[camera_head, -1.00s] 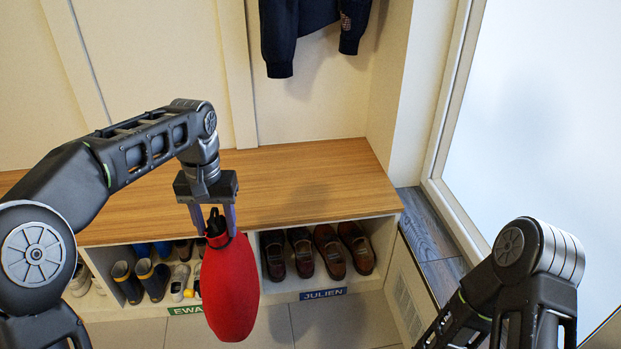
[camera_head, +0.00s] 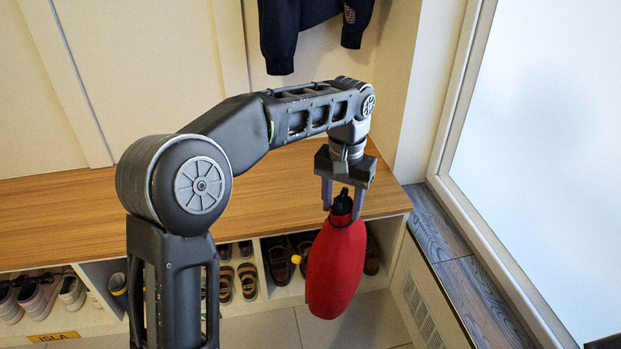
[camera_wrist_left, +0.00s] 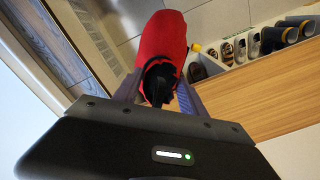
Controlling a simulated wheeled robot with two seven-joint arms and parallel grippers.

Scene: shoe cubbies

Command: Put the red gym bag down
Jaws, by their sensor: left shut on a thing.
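The red gym bag (camera_head: 336,262) hangs from my left gripper (camera_head: 342,200), which is shut on its black top end. The bag is in front of the right end of the bench and hides part of the shoe cubby behind it. In the left wrist view the bag (camera_wrist_left: 163,38) hangs between the fingers of the left gripper (camera_wrist_left: 158,92). My right gripper is not in view.
The wooden bench top (camera_head: 70,215) is bare, with shoe cubbies below it holding several pairs. A dark jacket (camera_head: 300,25) hangs above. A grey wooden ledge (camera_head: 440,235) and a frosted window (camera_head: 540,130) are at the right. The tiled floor (camera_head: 375,318) shows in front.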

